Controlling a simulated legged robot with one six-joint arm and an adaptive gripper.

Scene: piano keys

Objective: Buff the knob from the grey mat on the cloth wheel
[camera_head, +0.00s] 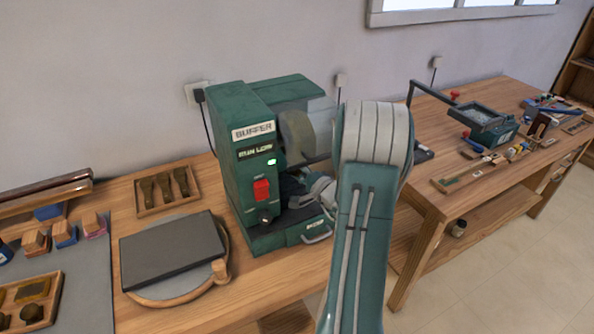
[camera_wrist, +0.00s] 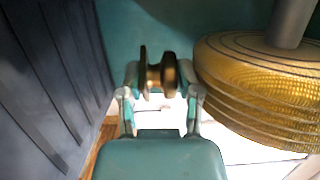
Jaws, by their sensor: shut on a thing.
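In the wrist view, my gripper (camera_wrist: 160,82) is shut on a brass knob (camera_wrist: 169,72), which has a wide dark disc on its left and a narrow neck. The cloth wheel (camera_wrist: 250,85), golden and layered, is close on the right, with its grey shaft above. A narrow gap shows between knob and wheel; I see no clear contact. In the head view, the cloth wheel (camera_head: 297,130) is partly behind a clear shield on the green buffer (camera_head: 257,190). My arm hides part of the buffer, and the knob cannot be made out there.
A grey mat (camera_head: 92,275) with several small blocks lies at the left. A dark slab (camera_head: 172,250) is in front of the buffer's left side. A wooden tray (camera_head: 167,190) stands behind it. In the wrist view, a dark ribbed wall (camera_wrist: 50,80) is close at left.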

